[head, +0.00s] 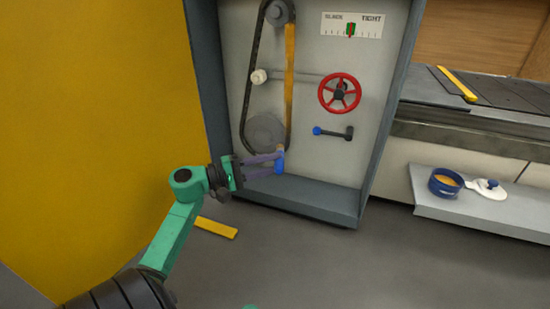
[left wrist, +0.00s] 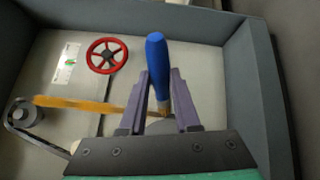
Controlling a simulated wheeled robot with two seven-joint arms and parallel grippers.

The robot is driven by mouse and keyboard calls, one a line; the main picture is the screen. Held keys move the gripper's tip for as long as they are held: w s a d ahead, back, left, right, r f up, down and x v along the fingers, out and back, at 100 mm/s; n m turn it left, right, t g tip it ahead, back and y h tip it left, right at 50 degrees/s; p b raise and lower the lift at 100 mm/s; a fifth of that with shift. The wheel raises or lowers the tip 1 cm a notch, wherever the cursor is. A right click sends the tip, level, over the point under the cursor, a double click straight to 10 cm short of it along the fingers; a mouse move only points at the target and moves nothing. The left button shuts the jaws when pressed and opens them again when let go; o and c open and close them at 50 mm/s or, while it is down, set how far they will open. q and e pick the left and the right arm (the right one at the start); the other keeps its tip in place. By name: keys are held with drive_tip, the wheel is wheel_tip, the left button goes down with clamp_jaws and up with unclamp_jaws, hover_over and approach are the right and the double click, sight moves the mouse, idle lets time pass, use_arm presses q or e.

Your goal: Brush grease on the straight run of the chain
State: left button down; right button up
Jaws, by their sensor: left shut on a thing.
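The chain (head: 248,88) loops around an upper sprocket (head: 281,12) and a larger lower sprocket (head: 265,133) on the grey panel. Its right straight run (head: 290,75) is coated orange-yellow along most of its length; the left run is dark. The coated run also shows in the left wrist view (left wrist: 75,103). My left gripper (head: 279,162) is shut on the blue-handled brush (left wrist: 157,65). The brush is at the lower end of the coated run, bristles upward in the head view; whether they touch the chain I cannot tell. My right gripper is not in view.
A blue grease pot (head: 445,181) and its white lid (head: 488,188) are on the right shelf (head: 455,209). A red handwheel (head: 339,93), a blue-tipped lever (head: 333,132) and a gauge (head: 352,25) are on the panel. The cabinet frame (head: 385,110) projects around it.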

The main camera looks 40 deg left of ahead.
sight(277, 151)
use_arm(q)
drive_tip(key=shift+s, duration=0.1)
drive_tip(key=s, duration=0.1)
drive_tip(key=s+d, duration=0.1)
drive_tip(key=shift+s, duration=0.4)
drive_tip(key=shift+w, duration=0.15)
idle(1.3)
drive_tip(key=shift+w+a, duration=0.4)
drive_tip(key=shift+w, duration=0.7)
drive_tip(key=shift+w+a, duration=0.45)
drive_tip(key=shift+w, duration=0.7)
drive_tip(key=shift+w+a, duration=0.4)
drive_tip(key=shift+w, duration=0.7)
drive_tip(key=shift+w+a+r, duration=0.1)
drive_tip(key=shift+w+a, duration=0.15)
drive_tip(key=shift+w, duration=0.55)
